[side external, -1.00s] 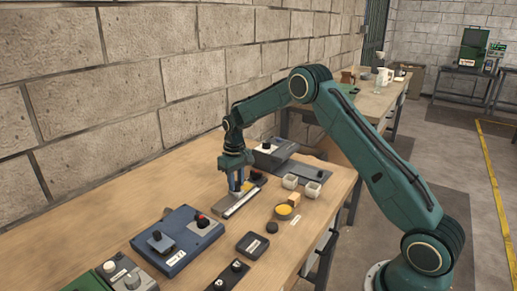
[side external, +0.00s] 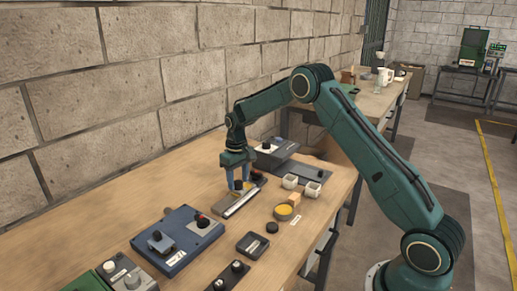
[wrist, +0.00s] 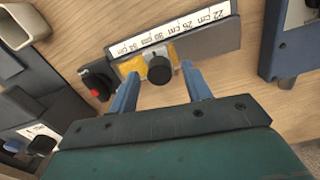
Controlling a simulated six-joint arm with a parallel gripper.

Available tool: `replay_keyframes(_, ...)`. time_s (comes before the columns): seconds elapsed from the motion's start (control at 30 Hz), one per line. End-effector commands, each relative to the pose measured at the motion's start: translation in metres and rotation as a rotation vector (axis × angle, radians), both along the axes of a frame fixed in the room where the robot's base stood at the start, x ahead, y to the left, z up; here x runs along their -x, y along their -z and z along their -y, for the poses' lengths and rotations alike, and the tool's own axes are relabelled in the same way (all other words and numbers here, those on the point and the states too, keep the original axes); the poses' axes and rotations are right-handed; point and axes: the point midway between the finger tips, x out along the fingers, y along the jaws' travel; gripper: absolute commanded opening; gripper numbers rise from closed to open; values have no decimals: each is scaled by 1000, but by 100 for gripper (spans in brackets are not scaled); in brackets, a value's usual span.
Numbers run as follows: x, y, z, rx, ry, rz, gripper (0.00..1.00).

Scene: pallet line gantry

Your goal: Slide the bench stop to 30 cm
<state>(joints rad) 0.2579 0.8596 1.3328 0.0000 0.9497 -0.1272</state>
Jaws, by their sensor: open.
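The bench stop (side external: 239,199) is a grey rail on the bench, with a white scale strip (wrist: 170,34) marked 22 to 34 cm in the wrist view. Its yellow slider (wrist: 129,66) carries a round black knob (wrist: 159,70). The slider sits beside the 30 to 34 cm part of the scale; I cannot read its exact mark. My gripper (wrist: 160,74) is open, with one blue finger on each side of the knob. It is also over the rail in the side view (side external: 238,188). Gaps show between fingers and knob, and contact is not visible.
A black block with a red button (wrist: 95,92) lies at the slider's end of the rail. A blue box (side external: 178,240) stands to the left in the side view. Small cups (side external: 290,182) and a yellow dish (side external: 283,212) are to the right. The wall is behind.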

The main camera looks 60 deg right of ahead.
Motion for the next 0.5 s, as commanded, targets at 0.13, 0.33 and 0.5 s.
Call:
replay_keyframes(0.13, -1, -13, 0, 1, 0, 4, 49)
replay_keyframes(0.33, -1, -42, 0, 2, 0, 5, 49)
replay_keyframes(0.5, -1, -71, 0, 2, 0, 6, 49)
